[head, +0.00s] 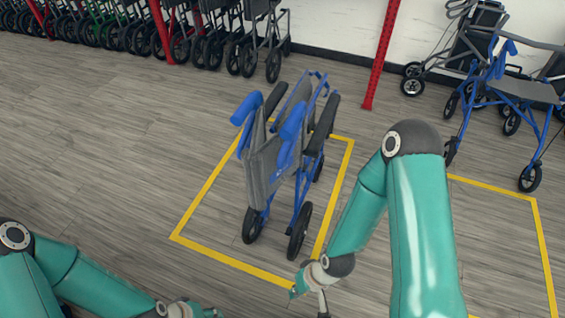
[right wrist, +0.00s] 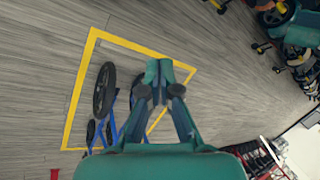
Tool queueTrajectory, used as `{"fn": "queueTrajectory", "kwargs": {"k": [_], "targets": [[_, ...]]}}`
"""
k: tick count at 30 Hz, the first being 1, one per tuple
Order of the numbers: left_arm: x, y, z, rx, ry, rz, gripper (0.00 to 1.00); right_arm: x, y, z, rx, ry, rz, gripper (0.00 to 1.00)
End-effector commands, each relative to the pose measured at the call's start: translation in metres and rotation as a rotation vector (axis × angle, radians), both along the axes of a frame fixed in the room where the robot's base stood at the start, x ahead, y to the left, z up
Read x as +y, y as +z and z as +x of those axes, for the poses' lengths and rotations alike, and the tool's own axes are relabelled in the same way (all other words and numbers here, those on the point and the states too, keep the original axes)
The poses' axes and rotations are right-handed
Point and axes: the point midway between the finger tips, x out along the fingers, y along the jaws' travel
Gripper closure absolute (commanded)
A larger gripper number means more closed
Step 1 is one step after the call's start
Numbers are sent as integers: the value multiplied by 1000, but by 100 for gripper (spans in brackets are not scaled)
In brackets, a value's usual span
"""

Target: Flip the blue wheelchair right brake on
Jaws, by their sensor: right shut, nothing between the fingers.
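The blue wheelchair (head: 283,160) stands partly folded inside a yellow floor outline, with grey fabric, blue handles and black wheels. Its wheels and blue frame also show at the left in the right wrist view (right wrist: 104,90). I cannot make out its right brake lever in either view. My right gripper (right wrist: 165,72) is shut and empty, apart from the wheelchair. In the head view it is at the bottom, in front of the wheelchair, partly hidden by its wrist. My left gripper (head: 205,312) is cut off by the bottom edge, left of the right one, with its fingers unclear.
Yellow tape (head: 205,197) marks the floor around the wheelchair. A red post (head: 382,55) rises behind it. A blue-framed walker (head: 512,90) stands at the right, and a row of folded wheelchairs (head: 230,35) lines the back. The grey floor at left is clear.

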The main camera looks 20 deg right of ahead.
Motion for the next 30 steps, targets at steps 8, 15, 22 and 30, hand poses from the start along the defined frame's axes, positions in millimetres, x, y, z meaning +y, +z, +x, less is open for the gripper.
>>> {"fn": "queueTrajectory", "kwargs": {"k": [8, 15, 22, 30], "targets": [[0, -3, 0, 0, 0, 0, 60, 6, 42, 51, -316, 377, 48, 100], [0, -13, 0, 0, 0, 0, 60, -17, 133, 121, -744, 732, -76, 100], [0, -22, 0, 0, 0, 0, 60, -46, 227, 155, -1040, 936, -288, 100], [0, -28, 0, 0, 0, 0, 60, -71, 300, 165, -1203, 945, -459, 100]]}}
